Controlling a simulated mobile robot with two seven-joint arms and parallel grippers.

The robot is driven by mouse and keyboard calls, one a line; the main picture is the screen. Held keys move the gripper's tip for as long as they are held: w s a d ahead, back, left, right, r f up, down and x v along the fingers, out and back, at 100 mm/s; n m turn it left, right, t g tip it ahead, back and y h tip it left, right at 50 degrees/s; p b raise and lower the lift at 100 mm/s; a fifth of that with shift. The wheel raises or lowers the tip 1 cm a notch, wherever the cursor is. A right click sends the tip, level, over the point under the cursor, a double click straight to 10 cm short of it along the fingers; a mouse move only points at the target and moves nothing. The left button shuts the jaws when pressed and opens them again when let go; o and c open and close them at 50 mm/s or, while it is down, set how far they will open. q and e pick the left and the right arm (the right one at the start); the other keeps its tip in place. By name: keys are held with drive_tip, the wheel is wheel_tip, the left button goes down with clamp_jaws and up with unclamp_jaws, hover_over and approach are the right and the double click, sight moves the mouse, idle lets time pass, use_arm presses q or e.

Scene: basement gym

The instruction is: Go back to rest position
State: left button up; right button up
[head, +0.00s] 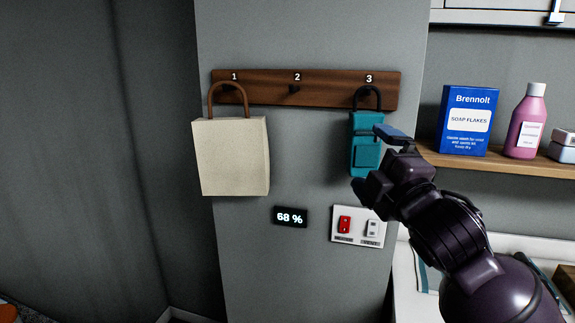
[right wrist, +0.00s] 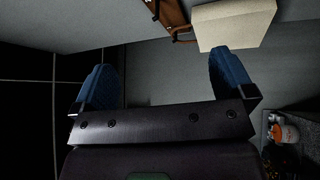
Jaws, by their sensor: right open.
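My right gripper (head: 377,160) is in front of the wall, at the right side of the teal bag (head: 362,130), and overlaps part of it in the head view. The teal bag hangs by its dark loop from hook 3. In the right wrist view the two blue fingers of the gripper (right wrist: 166,75) stand wide apart with nothing between them. I cannot tell whether the gripper touches the teal bag. My left gripper is not in view.
A cream bag (head: 231,155) hangs from hook 1 of the wooden rack (head: 315,90); hook 2 is empty. Below are a 68 % display (head: 290,217) and a switch panel (head: 357,238). A shelf (head: 480,163) at right holds a blue soap box (head: 468,120) and a pink bottle (head: 526,122).

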drive_tip(key=s+d+f+m+g+h, duration=0.1)
drive_tip(key=d+f+m, duration=0.3)
drive_tip(key=f, duration=0.6)
drive_tip(key=d+f+m+g+h, duration=0.1)
drive_tip(key=f+m, duration=0.5)
drive_tip(key=f, duration=0.4)
drive_tip(key=s+d+f+m+g+h, duration=0.1)
drive_tip(key=d+f+m, duration=0.25)
drive_tip(key=f, duration=0.65)
drive_tip(key=s+d+f+m+g+h, duration=0.1)
drive_tip(key=s+d+f+m+g, duration=0.1)
drive_tip(key=s+f, duration=0.9)
drive_tip(key=s+d+f+m+g+h+b, duration=0.1)
drive_tip(key=s+d+f+m+g+h, duration=0.1)
drive_tip(key=s+f, duration=0.8)
wheel_tip(320, 180, down, 3)
drive_tip(key=shift+s+d+r+m+g+h, duration=0.2)
drive_tip(key=shift+s+d+m+g+h, duration=0.15)
drive_tip(key=shift+d+m+g, duration=0.3)
drive_tip(key=shift+a, duration=0.15)
